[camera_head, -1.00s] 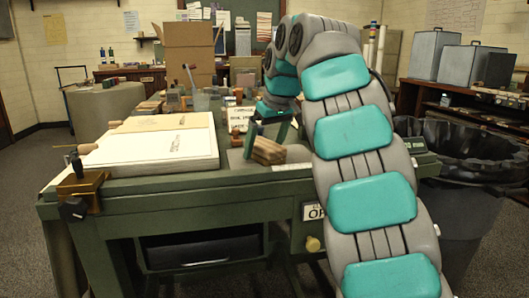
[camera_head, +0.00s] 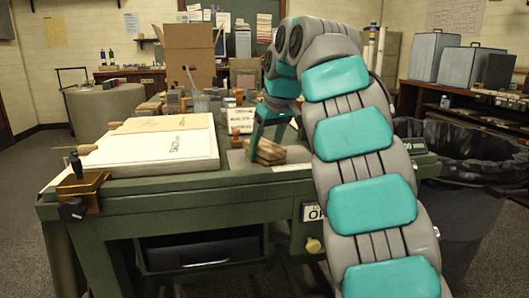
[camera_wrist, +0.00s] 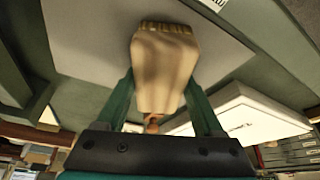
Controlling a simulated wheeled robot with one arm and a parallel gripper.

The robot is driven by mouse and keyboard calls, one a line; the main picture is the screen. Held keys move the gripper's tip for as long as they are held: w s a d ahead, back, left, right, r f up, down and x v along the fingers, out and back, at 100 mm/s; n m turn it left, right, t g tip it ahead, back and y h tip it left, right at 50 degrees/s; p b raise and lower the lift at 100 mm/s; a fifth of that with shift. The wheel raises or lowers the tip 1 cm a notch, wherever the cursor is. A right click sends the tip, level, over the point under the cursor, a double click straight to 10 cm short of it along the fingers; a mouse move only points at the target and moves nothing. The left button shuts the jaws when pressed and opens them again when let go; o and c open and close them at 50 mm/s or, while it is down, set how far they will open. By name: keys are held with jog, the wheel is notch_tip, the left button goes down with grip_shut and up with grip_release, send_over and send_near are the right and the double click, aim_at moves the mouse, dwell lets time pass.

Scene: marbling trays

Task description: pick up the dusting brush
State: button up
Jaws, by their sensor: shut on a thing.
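The dusting brush (camera_head: 268,151) has a pale wooden body and stands out over a grey plate on the green bench. In the wrist view the brush (camera_wrist: 165,62) lies between the two green fingers, its bristly end pointing away from the camera. My gripper (camera_head: 270,138) reaches down to it from above; in the wrist view my gripper (camera_wrist: 160,92) is shut on its body. Whether the brush still touches the plate I cannot tell. Part of it is hidden behind my fingers.
A white board (camera_head: 150,160) lies to the left on the green bench (camera_head: 200,190). A printed card (camera_head: 240,122), a glass jar (camera_head: 201,103) and many small blocks stand behind. A black-lined bin (camera_head: 460,185) stands right of the bench.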

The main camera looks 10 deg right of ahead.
jog(key=c, duration=0.6)
jog(key=shift+c, duration=0.2)
jog(key=shift+r, duration=0.2)
